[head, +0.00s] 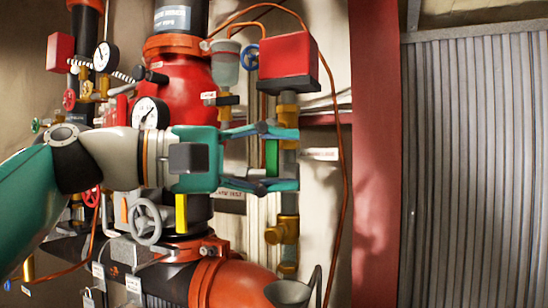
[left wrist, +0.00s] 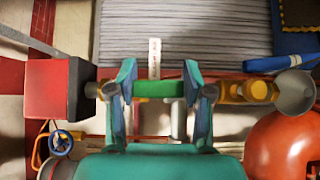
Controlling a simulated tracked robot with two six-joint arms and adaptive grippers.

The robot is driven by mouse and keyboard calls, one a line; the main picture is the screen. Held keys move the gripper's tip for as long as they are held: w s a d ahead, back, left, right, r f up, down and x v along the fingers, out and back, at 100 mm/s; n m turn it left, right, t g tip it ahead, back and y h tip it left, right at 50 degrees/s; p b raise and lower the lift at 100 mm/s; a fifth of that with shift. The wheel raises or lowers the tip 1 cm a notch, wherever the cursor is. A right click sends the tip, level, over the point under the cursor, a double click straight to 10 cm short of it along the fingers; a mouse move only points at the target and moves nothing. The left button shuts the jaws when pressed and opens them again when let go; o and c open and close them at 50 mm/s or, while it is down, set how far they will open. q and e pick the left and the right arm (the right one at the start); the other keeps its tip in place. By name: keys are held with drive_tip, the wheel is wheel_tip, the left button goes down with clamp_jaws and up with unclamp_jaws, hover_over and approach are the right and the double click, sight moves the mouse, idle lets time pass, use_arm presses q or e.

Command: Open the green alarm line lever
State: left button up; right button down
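The green lever (head: 271,157) stands upright on the vertical alarm line pipe, below the red box, in the head view. In the left wrist view the green lever (left wrist: 158,89) lies across the gap between my fingers. My left gripper (head: 284,159) comes in from the left, with one finger above the lever and one below it. In the left wrist view my left gripper (left wrist: 159,82) has its fingers wide apart, one near each end of the lever. I cannot tell whether they touch it. My right gripper is not in view.
A red box (head: 288,55) sits above the lever; it is at the left in the wrist view (left wrist: 58,88). A yellow lever (head: 181,213), gauges (head: 151,114) and a grey handwheel (head: 145,222) crowd the left. An orange cable hangs right of the pipe. A red post (head: 376,170) stands further right.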

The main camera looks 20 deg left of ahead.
use_arm(q)
drive_tip(key=o, duration=0.4)
drive_tip(key=shift+d+f, duration=0.1)
drive_tip(key=shift+f, duration=0.05)
drive_tip(key=v, duration=1.2)
